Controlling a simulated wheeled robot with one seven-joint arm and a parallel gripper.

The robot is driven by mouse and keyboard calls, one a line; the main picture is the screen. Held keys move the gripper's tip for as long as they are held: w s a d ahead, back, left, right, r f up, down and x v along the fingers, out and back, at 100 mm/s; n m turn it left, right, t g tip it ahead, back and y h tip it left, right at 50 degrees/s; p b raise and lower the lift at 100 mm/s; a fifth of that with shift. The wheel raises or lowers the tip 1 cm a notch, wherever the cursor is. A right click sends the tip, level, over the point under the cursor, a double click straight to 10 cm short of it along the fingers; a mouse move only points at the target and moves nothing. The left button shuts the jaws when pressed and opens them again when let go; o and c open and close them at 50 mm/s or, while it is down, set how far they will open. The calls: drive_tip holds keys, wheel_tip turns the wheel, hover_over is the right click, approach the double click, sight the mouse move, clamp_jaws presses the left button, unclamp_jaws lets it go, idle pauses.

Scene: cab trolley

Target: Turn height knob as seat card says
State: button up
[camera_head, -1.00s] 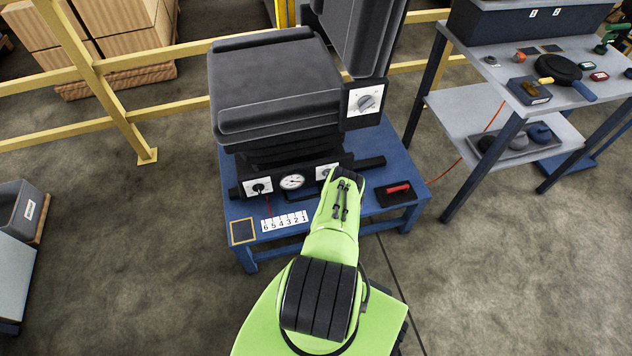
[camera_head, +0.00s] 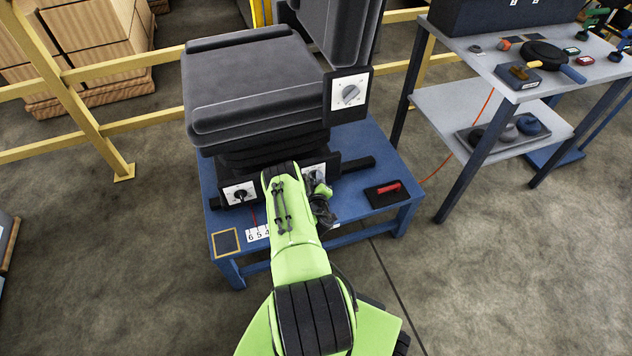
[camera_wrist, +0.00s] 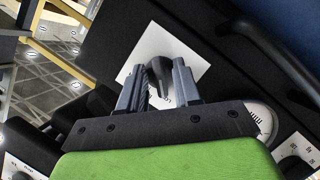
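The black seat (camera_head: 255,85) stands on a blue table. Its front base carries a left knob (camera_head: 239,195) on a white plate and a right knob (camera_head: 317,173), partly hidden by my arm. Another knob (camera_head: 350,94) sits on the seat's side panel. In the wrist view, my gripper (camera_wrist: 158,85) has one finger on each side of a black pointer knob (camera_wrist: 158,72) on a white plate, apparently the right front knob. Slim gaps seem to show; contact is unclear. A round gauge (camera_wrist: 262,118) is beside it. Plate lettering is mostly hidden. I cannot make out a readable seat card.
The blue table (camera_head: 345,205) holds a numbered strip (camera_head: 257,234), a yellow-framed square (camera_head: 226,242) and a red handle on a black pad (camera_head: 388,189). A grey workbench (camera_head: 500,85) with tools stands at right. A yellow rail runs behind. The floor at right front is clear.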

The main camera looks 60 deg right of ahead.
clamp_jaws()
drive_tip(key=shift+m, duration=0.3)
drive_tip(key=m+t+y+p, duration=0.1)
drive_tip(key=m+p, duration=0.1)
drive_tip(key=m+t+y+p, duration=0.1)
drive_tip(key=m+y+p, duration=0.1)
drive_tip(key=m, duration=0.1)
drive_tip(key=shift+s+r, duration=0.1)
drive_tip(key=shift+s, duration=0.05)
idle(0.3)
drive_tip(key=shift+m+y+p, duration=0.3)
drive_tip(key=shift+o, duration=0.9)
unclamp_jaws()
drive_tip(key=p+v, duration=0.6)
drive_tip(key=v, duration=0.9)
drive_tip(key=shift+s+a, duration=0.2)
drive_tip(key=shift+s, duration=0.15)
